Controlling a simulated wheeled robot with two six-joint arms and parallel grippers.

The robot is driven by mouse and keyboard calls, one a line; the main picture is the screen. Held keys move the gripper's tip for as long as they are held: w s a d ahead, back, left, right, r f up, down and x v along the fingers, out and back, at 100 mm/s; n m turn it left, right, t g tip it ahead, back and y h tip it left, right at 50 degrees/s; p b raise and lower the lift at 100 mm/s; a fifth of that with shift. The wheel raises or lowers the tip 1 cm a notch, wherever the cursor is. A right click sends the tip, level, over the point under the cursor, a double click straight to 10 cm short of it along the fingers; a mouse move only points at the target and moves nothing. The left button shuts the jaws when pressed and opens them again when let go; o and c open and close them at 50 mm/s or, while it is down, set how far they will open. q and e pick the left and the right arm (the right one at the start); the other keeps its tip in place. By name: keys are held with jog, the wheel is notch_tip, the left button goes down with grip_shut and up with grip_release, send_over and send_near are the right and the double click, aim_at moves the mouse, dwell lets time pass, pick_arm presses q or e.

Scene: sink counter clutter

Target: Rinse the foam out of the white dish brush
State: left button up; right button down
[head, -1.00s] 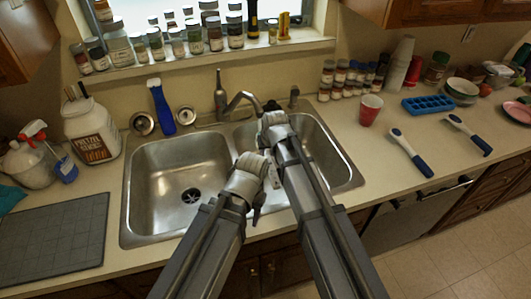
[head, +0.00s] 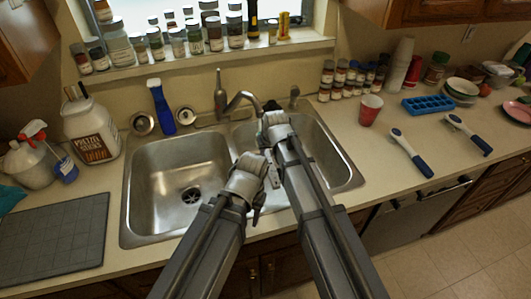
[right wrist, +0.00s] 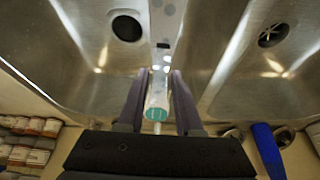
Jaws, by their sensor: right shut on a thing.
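My right gripper (head: 270,106) is at the sink, close to the faucet (head: 236,102). In the right wrist view its two fingers (right wrist: 157,95) are shut on a slim white piece with a teal end (right wrist: 156,112), which looks like part of the white dish brush. Pale blobs that may be foam show beside it. The brush head cannot be made out clearly, and whether water runs cannot be told. My left gripper (head: 258,206) is over the front of the sink near the divider; its fingers are too small and dark to judge.
The left basin (head: 165,190) of the steel sink is empty. A blue brush (head: 161,108) stands behind it. A pretzel jar (head: 90,130) and a grey mat (head: 50,240) are on the left. A red cup (head: 370,109), a blue tray (head: 428,104) and two blue-and-white utensils (head: 410,152) are on the right.

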jog(key=shift+s, duration=0.1)
dwell(0.3)
jog(key=s+d, duration=0.4)
jog(key=s, duration=0.2)
jog(key=shift+s, duration=0.4)
dwell(0.4)
pick_arm(q)
jog(key=shift+r, duration=0.1)
pick_arm(e)
jog(key=shift+r, duration=0.1)
dwell(1.0)
pick_arm(q)
jog(key=shift+r+p, duration=1.95)
jog(key=shift+p, duration=0.1)
pick_arm(e)
jog(key=s+d+r, duration=0.2)
jog(key=s+r, duration=0.2)
jog(key=shift+s+d, duration=0.15)
jog(key=shift+d, duration=0.1)
jog(key=shift+f, duration=0.1)
pick_arm(q)
jog(key=shift+f+b, duration=0.35)
jog(key=shift+r, duration=0.1)
pick_arm(e)
jog(key=shift+f, duration=0.2)
